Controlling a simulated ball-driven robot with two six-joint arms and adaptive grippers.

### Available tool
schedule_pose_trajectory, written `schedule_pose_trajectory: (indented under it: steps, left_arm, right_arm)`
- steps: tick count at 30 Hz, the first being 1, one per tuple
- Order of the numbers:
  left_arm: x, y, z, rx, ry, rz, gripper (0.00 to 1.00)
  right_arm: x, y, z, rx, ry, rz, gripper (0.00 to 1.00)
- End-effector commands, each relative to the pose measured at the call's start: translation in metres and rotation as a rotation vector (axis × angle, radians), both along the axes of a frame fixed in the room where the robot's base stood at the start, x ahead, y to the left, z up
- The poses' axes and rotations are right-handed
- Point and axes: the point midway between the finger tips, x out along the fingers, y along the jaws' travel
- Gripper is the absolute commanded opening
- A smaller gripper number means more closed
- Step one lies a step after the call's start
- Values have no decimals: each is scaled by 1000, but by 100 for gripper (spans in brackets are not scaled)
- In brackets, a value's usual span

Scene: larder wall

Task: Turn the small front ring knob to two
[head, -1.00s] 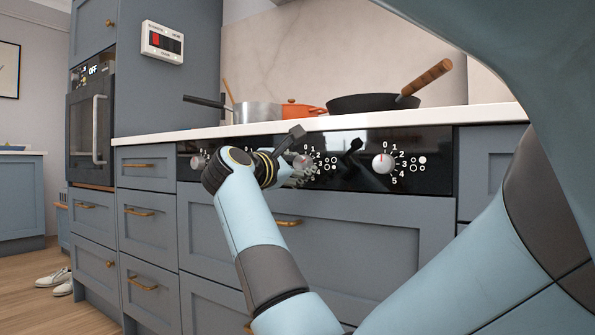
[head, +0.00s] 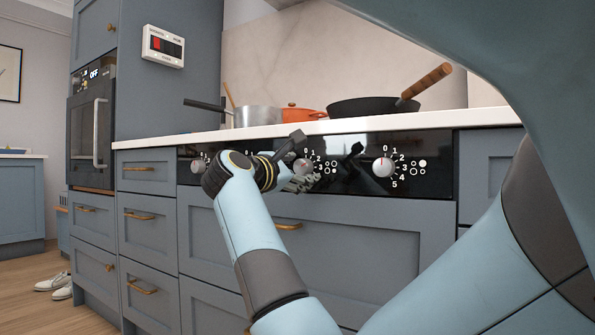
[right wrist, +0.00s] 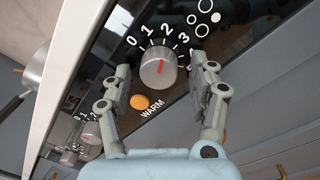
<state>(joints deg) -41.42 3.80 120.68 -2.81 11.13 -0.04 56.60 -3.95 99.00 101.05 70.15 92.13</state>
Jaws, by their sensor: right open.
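The middle knob (head: 302,166), silver with a red mark, sits on the black control panel (head: 350,180); its four-ring diagram has the small front ring filled. In the right wrist view this knob (right wrist: 158,70) has its red mark pointing at about the 2. My right gripper (right wrist: 166,75) is open, with one finger to each side of the knob and gaps between them and it. My left gripper is not in view.
Other knobs sit to the right (head: 383,167) and left (head: 198,165) on the panel. An orange WARM lamp (right wrist: 139,102) is beside the middle knob. A frying pan (head: 375,106) and a pot (head: 257,116) stand above. Drawer handles (head: 289,226) jut out below.

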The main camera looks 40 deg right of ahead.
Motion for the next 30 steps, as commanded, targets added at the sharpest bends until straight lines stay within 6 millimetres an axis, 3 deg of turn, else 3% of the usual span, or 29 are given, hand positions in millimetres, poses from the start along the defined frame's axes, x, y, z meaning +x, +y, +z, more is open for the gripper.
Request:
schedule_pose_trajectory:
  steps: [15,30]
  left_arm:
    - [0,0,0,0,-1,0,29]
    - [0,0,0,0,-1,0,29]
  right_arm:
    - [-28,64,-4,4,1,2,60]
    - [-30,69,-4,1,0,1,60]
